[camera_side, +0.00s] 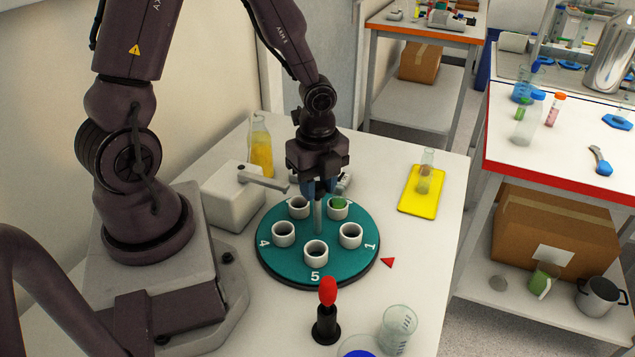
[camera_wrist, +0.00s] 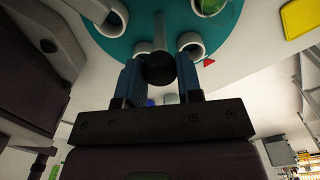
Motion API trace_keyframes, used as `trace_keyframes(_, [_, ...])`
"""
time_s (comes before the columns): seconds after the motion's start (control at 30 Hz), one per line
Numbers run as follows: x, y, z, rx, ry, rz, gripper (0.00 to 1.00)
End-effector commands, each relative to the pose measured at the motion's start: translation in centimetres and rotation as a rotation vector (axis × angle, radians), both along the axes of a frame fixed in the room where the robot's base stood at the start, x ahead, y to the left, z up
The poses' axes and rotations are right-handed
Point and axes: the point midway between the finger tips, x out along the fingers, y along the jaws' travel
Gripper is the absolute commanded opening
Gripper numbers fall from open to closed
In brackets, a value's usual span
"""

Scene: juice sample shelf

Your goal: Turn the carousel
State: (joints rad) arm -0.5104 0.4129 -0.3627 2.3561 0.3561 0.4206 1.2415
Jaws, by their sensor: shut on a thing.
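The carousel (camera_side: 285,262) is a round teal disc on the white table, with several white cup holders and a grey centre post (camera_side: 318,218). The numbers 4, 5 and 1 show on its rim; 1 is nearest the red triangle (camera_side: 387,262) on the table. A green item (camera_side: 338,203) sits in a back right holder. My gripper (camera_side: 318,184) points down over the centre. In the wrist view its blue fingers (camera_wrist: 159,80) are shut on the dark round knob (camera_wrist: 158,68) atop the post. My gripper hides the far rim.
A grey-white box with a lever (camera_side: 232,200) stands close behind left, beside a bottle of yellow juice (camera_side: 261,150). A yellow mat (camera_side: 410,208) bears a small vial (camera_side: 426,170) at right. In front stand a red-topped black stand (camera_side: 327,310) and a glass beaker (camera_side: 398,328).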

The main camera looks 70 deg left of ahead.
Motion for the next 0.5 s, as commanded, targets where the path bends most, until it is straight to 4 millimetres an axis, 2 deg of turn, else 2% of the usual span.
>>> trace_keyframes(0.5, [0.01,0.04,0.12,0.002,-0.001,-0.257,0.0])
